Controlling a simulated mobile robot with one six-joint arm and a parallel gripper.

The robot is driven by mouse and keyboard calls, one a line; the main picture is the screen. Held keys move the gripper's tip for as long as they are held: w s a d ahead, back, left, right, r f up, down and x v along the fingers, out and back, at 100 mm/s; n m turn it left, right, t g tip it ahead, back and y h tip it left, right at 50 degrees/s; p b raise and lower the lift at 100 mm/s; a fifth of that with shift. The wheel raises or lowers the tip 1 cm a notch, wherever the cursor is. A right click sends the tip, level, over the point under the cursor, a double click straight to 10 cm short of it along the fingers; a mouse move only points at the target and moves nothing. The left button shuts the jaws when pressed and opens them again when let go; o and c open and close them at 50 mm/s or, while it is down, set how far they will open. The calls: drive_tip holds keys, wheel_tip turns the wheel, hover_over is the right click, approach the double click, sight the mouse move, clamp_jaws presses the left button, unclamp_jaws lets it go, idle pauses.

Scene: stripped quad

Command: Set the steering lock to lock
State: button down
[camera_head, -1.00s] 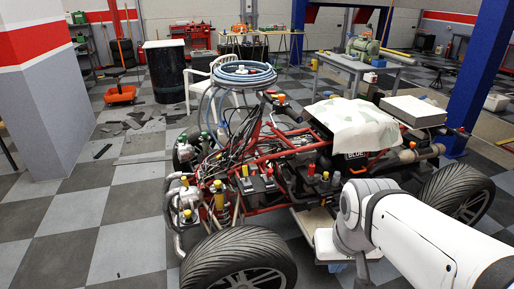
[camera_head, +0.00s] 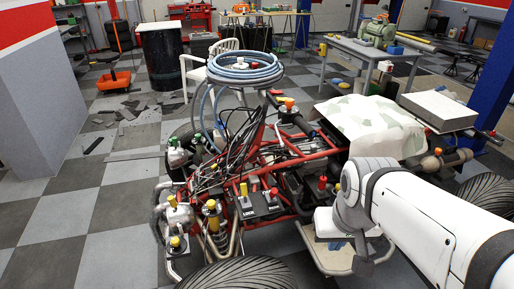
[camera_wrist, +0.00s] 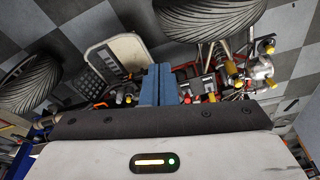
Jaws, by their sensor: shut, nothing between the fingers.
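A dark box (camera_head: 262,207) with white lettering, which seems to read LOCK at its left end, sits on the front of the red-framed stripped quad (camera_head: 300,160). A yellow-topped lever (camera_head: 244,190) and a red-topped lever (camera_head: 274,192) stand by it; I cannot tell the lock's setting. My gripper (camera_wrist: 158,84) shows in the wrist view as two blue fingers pressed together, empty. Red and yellow knobs (camera_wrist: 196,98) appear just right of the fingers, apart from them. In the head view my arm reaches in from the right, and the fingers are mostly hidden behind the wrist.
A coiled blue hose (camera_head: 245,70) rests above the quad. A pale cloth (camera_head: 372,122) covers its seat area. A front tyre (camera_head: 240,275) is close at the bottom edge. A white chair (camera_head: 195,72) stands behind. The checkered floor at left (camera_head: 90,220) is mostly free.

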drive_tip(key=shift+a, duration=0.15)
drive_tip(key=w+f+m+t+b, duration=0.2)
drive_tip(key=w+f+b, duration=0.1)
drive_tip(key=w, duration=0.5)
drive_tip(key=w+f+m+t+b, duration=0.1)
drive_tip(key=w+f+m+b, duration=0.1)
drive_tip(key=w+f, duration=0.35)
drive_tip(key=m+t+y+b, duration=0.5)
drive_tip(key=m+y+b, duration=0.2)
drive_tip(key=m+b, duration=0.2)
approach(244, 191)
drive_tip(key=d, duration=0.3)
drive_tip(key=shift+w+f, duration=0.35)
drive_tip(key=shift+w, duration=0.15)
drive_tip(key=b+x, duration=0.1)
drive_tip(key=x, duration=0.9)
drive_tip(key=shift+w+r+b, duration=0.1)
drive_tip(key=shift+r+b, duration=0.1)
drive_tip(key=shift+b, duration=0.1)
